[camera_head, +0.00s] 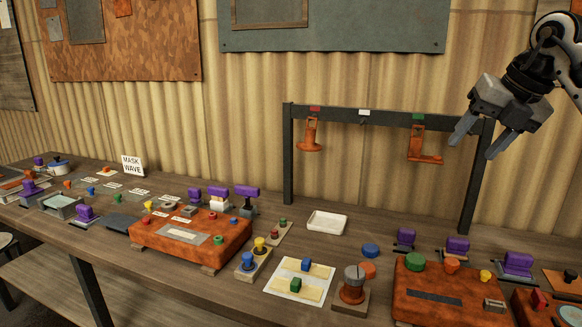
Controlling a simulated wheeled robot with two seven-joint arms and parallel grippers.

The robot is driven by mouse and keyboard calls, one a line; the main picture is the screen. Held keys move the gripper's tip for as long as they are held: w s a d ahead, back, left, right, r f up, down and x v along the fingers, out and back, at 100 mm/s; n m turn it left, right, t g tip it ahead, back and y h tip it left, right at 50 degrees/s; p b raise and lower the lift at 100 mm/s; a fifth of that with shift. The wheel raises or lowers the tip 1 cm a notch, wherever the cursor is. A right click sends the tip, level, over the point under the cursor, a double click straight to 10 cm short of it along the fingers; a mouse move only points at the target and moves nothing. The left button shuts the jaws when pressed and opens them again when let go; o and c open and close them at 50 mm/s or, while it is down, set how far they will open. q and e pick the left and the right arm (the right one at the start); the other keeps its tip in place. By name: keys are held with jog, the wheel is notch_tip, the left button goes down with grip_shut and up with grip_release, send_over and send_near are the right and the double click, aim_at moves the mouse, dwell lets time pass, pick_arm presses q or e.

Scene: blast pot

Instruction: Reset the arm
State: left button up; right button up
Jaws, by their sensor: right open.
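My right gripper (480,147) is at the upper right, in the air in front of the corrugated wall. Its two fingers point down and to the left and stand apart, with nothing between them. It is in front of the right end of the dark hanging rack (385,120), high above the workbench (230,283). The right arm comes in from the right edge. My left gripper does not show.
The rack holds two orange hanging pieces, one at left (311,134) and one at right (421,145). An orange block (180,240) with colored parts, a white tray (327,222) and a second orange block (440,290) stand on the bench. A "MASK WAVE" sign (133,165) stands at left.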

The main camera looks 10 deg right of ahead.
jog(key=w+a+f+n+y, duration=0.1)
jog(key=a+f+n+y, duration=0.15)
jog(key=a+f, duration=0.4)
jog(key=w+a+f+n+y, duration=0.15)
jog(key=a+f+y, duration=0.25)
jog(key=a, duration=0.6)
jog(key=s+a+f+m+t+y, duration=0.1)
jog(key=s+a+f+m+y, duration=0.3)
jog(key=a, duration=0.4)
jog(key=s+a+f+m+t+y, duration=0.1)
jog(key=s+a+f+y, duration=0.1)
jog(key=a+f+y, duration=0.4)
jog(key=s+d+f+m+t+h, duration=0.25)
jog(key=f+m+t+h, duration=0.35)
jog(key=m, duration=0.4)
jog(key=s+d+f+m+t+h, duration=0.1)
jog(key=s+f+m+t+h, duration=0.3)
jog(key=f+m, duration=0.55)
jog(key=s+d+f+m+g+h, duration=0.2)
jog(key=s+f+m+g+h, duration=0.3)
jog(key=s+f, duration=0.8)
jog(key=s+m+g, duration=0.2)
jog(key=m, duration=0.2)
jog(key=shift+s+f, duration=0.15)
jog(key=shift+f, duration=0.2)
jog(key=shift+h, duration=0.25)
